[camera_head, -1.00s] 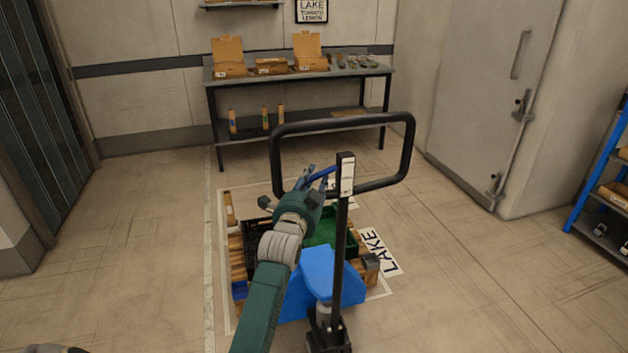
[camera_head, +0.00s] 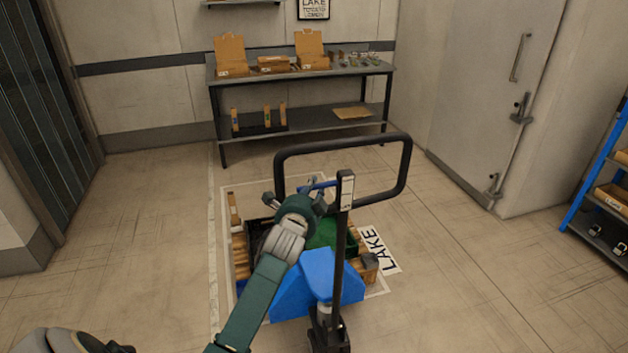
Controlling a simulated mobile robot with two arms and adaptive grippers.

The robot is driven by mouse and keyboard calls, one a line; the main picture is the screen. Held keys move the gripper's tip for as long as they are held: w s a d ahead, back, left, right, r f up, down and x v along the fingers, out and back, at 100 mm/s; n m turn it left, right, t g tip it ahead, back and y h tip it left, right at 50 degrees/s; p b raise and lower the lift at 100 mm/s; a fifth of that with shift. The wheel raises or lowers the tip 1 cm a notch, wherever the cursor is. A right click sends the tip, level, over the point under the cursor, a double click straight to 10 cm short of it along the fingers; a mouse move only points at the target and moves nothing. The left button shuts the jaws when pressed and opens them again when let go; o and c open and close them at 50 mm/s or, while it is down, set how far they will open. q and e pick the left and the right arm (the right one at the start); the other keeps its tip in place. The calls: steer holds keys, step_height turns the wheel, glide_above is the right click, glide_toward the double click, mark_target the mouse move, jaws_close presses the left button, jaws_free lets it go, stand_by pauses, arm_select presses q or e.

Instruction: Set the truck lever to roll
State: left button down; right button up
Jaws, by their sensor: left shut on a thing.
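The pallet truck has a blue body (camera_head: 318,283) and a black loop handle (camera_head: 408,165) on an upright black post (camera_head: 341,240). A blue lever (camera_head: 322,185) sits at the left side of the post's head, inside the loop. My left gripper (camera_head: 314,190) is at this lever, shut on it, with its fingers partly hidden by its own dark green body. My arm covers part of the truck's load.
A wooden pallet (camera_head: 241,262) with a black crate and a green crate (camera_head: 322,236) stands inside a floor outline marked LAKE (camera_head: 380,250). A grey table (camera_head: 300,78) with cardboard boxes is behind. Blue shelving (camera_head: 598,178) stands at right. The floor at left is clear.

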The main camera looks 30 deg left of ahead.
arm_select(q)
steer(key=shift+r, duration=0.25)
arm_select(e)
steer(key=shift+r, duration=0.4)
arm_select(q)
steer(key=c, duration=1.8)
jaws_free()
steer(key=shift+f, duration=0.1)
steer(key=v, duration=1.2)
arm_select(e)
steer(key=shift+d, duration=0.1)
arm_select(q)
steer(key=shift+w, duration=0.1)
